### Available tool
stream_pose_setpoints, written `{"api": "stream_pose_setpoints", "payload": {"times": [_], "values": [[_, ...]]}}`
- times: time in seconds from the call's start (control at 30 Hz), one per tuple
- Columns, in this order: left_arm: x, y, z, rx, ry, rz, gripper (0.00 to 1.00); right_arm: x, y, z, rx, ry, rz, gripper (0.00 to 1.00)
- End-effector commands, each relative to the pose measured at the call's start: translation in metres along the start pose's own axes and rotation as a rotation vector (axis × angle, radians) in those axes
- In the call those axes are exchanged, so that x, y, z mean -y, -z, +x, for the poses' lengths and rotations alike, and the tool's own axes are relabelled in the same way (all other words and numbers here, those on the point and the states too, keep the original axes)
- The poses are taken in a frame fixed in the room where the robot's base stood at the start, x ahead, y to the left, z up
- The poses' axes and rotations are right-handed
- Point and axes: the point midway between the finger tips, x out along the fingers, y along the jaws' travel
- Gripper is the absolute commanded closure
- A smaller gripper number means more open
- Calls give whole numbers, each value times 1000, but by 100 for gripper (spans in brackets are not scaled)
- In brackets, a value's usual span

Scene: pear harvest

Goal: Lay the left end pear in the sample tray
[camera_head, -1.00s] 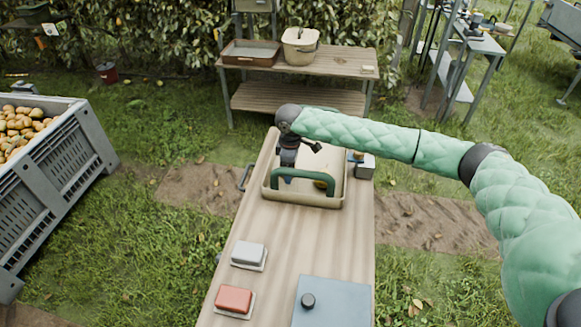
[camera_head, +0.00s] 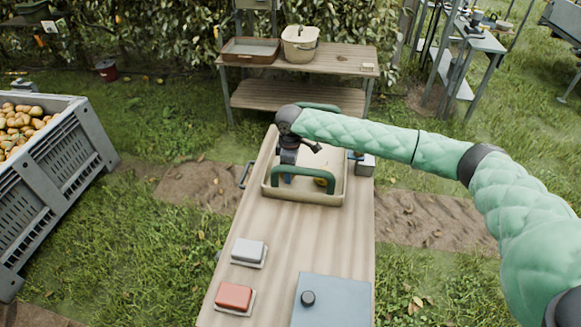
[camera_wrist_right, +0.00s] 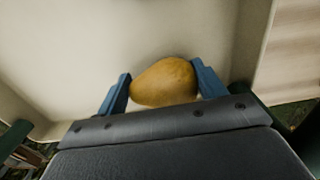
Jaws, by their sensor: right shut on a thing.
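My right gripper (camera_head: 288,180) reaches down into a beige tray with green handles (camera_head: 318,199) on the wooden bench. In the right wrist view its blue fingers (camera_wrist_right: 163,92) are shut on a yellow-brown pear (camera_wrist_right: 164,82), one finger on each side. The pear is above or against the pale floor of the tray; I cannot tell whether it touches. In the head view a yellow fruit (camera_head: 321,182) shows partly behind the near green handle; I cannot tell whether it is the held one. My left gripper is not in view.
A grey covered dish (camera_head: 248,250), a red one (camera_head: 234,296) and a blue-grey box (camera_head: 335,300) stand on the near bench. A brown shallow tray (camera_head: 250,58) and a beige bucket (camera_head: 300,50) stand on the back table. A fruit crate (camera_head: 60,155) is at left. The bench middle is clear.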

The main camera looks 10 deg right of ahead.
Motion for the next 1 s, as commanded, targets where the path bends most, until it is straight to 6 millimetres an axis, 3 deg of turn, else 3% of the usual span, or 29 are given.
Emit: {"api": "stream_pose_setpoints", "payload": {"times": [0.77,0.8,0.9,1.0], "values": [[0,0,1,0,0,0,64,0,0,7,0,0,0,57],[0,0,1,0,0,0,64,0,0,7,0,0,0,27],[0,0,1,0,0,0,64,0,0,7,0,0,0,7],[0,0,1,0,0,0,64,0,0,7,0,0,0,5]]}}
